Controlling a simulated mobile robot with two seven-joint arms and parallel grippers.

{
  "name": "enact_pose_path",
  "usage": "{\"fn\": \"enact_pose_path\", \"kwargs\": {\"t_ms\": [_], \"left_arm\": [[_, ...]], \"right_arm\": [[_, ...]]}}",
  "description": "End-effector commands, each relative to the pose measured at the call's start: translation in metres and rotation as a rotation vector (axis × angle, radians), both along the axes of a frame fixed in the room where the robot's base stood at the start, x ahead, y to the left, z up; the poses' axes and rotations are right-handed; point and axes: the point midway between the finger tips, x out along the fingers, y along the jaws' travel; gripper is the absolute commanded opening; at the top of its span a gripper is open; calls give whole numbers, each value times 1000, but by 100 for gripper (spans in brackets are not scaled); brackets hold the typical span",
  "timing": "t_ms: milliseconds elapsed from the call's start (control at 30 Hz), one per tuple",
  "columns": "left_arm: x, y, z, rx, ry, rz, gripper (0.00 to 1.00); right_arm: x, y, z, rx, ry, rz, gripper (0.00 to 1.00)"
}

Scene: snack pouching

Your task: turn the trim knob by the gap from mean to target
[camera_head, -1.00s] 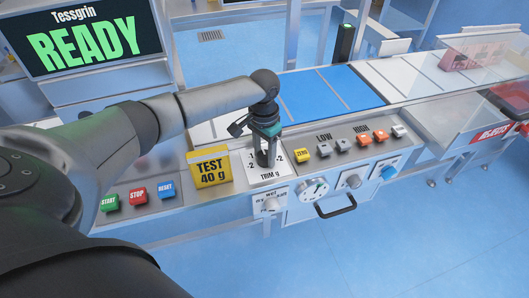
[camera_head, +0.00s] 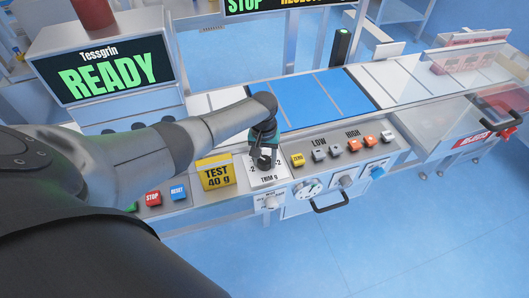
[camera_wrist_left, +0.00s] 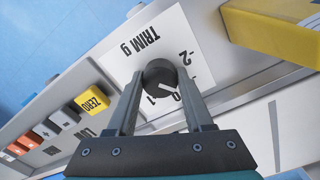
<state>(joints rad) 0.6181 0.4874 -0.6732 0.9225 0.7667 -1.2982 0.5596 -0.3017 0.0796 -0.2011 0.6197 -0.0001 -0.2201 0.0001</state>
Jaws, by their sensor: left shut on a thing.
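The trim knob (camera_wrist_left: 160,74) is a small dark round knob with a pale pointer line, on the white "TRIM g" plate (camera_wrist_left: 151,38) with a scale. My left gripper (camera_wrist_left: 160,84) is shut on the knob, one finger on each side. In the head view the left gripper (camera_head: 264,156) is down at the plate (camera_head: 268,180), and its fingers largely hide the knob. The pointer lies near the 0 and 1 marks in the wrist view; its exact reading is unclear. My right gripper is out of view.
A yellow "TEST 40 g" block (camera_head: 216,174) stands left of the plate. The yellow ZERO button (camera_head: 297,160) and several LOW/HIGH buttons are to its right. STOP (camera_head: 152,198) and RESET (camera_head: 178,192) buttons are further left. A blue belt (camera_head: 318,95) runs behind.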

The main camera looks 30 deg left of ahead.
Motion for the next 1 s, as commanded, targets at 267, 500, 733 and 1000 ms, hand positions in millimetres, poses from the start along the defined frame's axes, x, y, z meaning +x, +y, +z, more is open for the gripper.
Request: {"fn": "enact_pose_path", "kwargs": {"t_ms": [267, 500, 733, 1000], "left_arm": [[1, 0, 2, -1, -3, 117, 0], [2, 0, 1, 0, -4, 149, 0], [2, 0, 1, 1, -5, 151, 0], [1, 0, 1, 1, -4, 150, 68]], "right_arm": [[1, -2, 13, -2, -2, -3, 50], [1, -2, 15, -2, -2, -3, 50], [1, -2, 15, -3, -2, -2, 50], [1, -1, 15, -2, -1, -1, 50]]}}
